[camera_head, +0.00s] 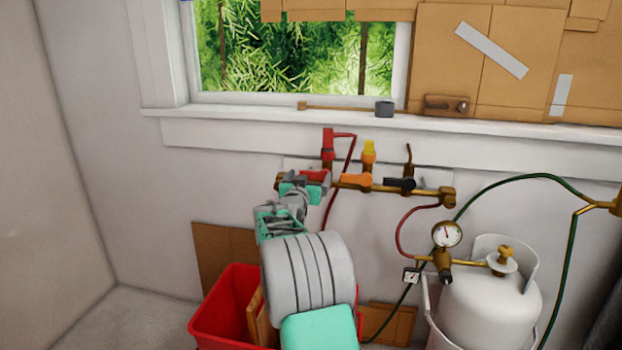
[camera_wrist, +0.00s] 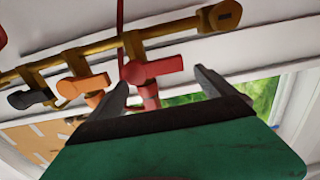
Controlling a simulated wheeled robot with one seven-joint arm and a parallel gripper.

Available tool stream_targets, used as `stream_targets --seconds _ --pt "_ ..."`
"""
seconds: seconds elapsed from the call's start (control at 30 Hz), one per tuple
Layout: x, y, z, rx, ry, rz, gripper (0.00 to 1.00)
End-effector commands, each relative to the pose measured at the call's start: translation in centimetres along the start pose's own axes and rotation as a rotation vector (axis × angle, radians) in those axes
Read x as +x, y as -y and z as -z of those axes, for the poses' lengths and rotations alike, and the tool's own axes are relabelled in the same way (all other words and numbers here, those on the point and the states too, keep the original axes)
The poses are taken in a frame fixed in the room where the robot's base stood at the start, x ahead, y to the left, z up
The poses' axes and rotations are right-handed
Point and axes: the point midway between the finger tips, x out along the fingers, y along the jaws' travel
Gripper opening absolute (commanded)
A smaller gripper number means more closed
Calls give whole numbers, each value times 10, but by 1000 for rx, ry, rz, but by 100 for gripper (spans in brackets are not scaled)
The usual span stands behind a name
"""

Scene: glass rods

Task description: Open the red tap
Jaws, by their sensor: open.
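The red tap (camera_head: 314,176) sits at the left end of a brass pipe (camera_head: 390,188) on the wall under the window. In the wrist view the red tap (camera_wrist: 150,70) shows its handle pointing right, between the fingertips. My gripper (camera_head: 303,184) is at the red tap, partly covering it in the head view. In the wrist view my gripper (camera_wrist: 162,78) is open, one finger on each side of the tap handle. I cannot tell whether either finger touches it.
An orange tap (camera_head: 354,180) and a black tap (camera_head: 399,184) sit along the pipe to the right. A red nozzle (camera_head: 328,142) stands above the red tap. A gas cylinder (camera_head: 490,305) with a gauge (camera_head: 447,234) is at right; a red bin (camera_head: 222,305) is below.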

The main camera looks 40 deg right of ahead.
Motion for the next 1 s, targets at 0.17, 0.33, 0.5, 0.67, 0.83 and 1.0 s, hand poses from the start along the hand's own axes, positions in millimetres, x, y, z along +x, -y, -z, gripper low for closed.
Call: stream_targets --seconds 0.17,0.33,0.5,0.67,0.83,1.0 --pt "26 0 0 0 1 0 95" --pt "31 0 0 0 1 1 95" --pt "30 0 0 0 1 2 91" --pt "30 1 0 0 2 2 78" --pt "30 1 0 0 2 2 64" --pt "30 1 0 0 2 2 50"
